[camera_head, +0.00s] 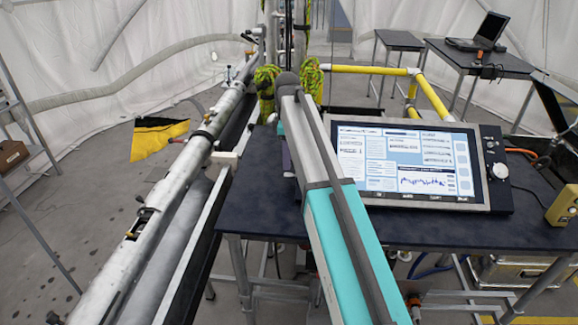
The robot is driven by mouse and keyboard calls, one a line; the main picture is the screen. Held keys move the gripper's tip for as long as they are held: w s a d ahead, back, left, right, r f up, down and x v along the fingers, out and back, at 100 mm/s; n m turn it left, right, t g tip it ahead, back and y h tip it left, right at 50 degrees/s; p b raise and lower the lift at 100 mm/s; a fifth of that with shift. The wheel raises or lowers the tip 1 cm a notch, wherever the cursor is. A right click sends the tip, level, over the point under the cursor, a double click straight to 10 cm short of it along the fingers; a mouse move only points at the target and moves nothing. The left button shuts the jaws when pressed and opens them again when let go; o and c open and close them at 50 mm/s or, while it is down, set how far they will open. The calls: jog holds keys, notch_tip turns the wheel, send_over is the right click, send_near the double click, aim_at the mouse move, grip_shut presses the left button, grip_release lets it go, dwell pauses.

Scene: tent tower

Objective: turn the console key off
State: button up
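The console is a wide unit with a lit display (408,165) on the dark table, right of the middle. A narrow black control panel (497,192) runs along its right side, with a round pale knob (500,171) and smaller controls above it. I cannot tell which of these small parts is the key, or how it is turned. My teal and silver arm reaches up from the bottom, left of the display, and covers part of the table. My gripper cannot be made out.
The dark table (262,190) has bare room left of my arm. A yellow box (562,205) stands at its right edge. A long grey pipe (170,185) runs along the left. Yellow rails (372,70) stand behind the console. A laptop (482,34) sits on a back table.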

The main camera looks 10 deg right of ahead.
aim_at(288, 175)
jog(key=shift+f+p, duration=0.55)
jog(key=shift+f, duration=1.85)
grip_shut()
